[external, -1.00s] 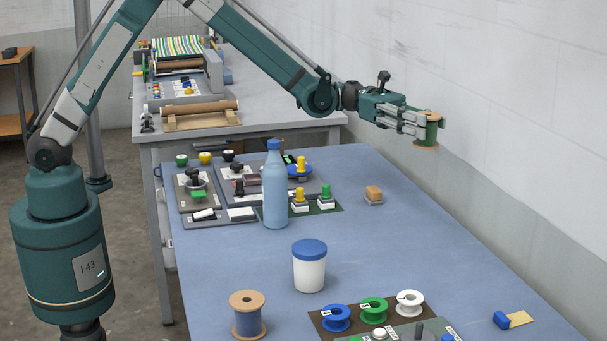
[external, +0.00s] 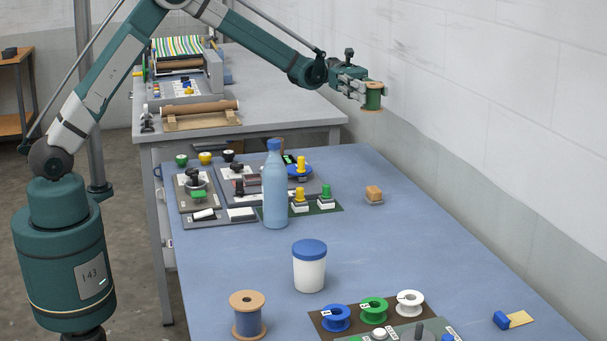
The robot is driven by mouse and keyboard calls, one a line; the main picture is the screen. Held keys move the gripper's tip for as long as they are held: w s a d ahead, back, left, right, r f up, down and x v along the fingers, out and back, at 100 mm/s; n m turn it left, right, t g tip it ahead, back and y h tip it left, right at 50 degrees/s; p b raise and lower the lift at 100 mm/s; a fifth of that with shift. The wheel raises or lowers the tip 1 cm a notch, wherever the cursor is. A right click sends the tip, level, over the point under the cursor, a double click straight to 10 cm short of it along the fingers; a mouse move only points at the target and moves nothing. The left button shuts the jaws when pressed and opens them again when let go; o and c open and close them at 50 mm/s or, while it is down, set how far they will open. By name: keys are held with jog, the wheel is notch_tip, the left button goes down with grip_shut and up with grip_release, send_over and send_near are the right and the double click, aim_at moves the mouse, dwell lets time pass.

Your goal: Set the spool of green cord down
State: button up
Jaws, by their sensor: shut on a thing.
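My gripper (external: 362,92) is shut on the spool of green cord (external: 373,97), which has tan end discs and is held upright. The spool hangs in the air above the far right part of the blue table (external: 430,240), clear of its surface. The fingers cover part of the spool's left side.
A tall blue bottle (external: 275,187) stands mid-table beside control panels (external: 245,185). Nearer are a white jar with a blue lid (external: 309,268), a spool of blue cord (external: 248,314) and small reels (external: 374,311). The table's right side is largely clear.

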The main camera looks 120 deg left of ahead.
jog(key=s+a+h, duration=0.1)
jog(key=s+a, duration=0.4)
jog(key=s, duration=0.5)
notch_tip(320, 180, down, 16)
jog(key=shift+w+r+m+g+b, duration=0.15)
jog(key=shift+w+m+g+b, duration=0.05)
jog(key=shift+m+g+b, duration=0.2)
jog(key=shift+f+b, duration=0.9)
jog(key=shift+f, duration=2.5)
jog(key=shift+f+b, duration=0.3)
jog(key=shift+f, duration=0.25)
jog(key=o, duration=1)
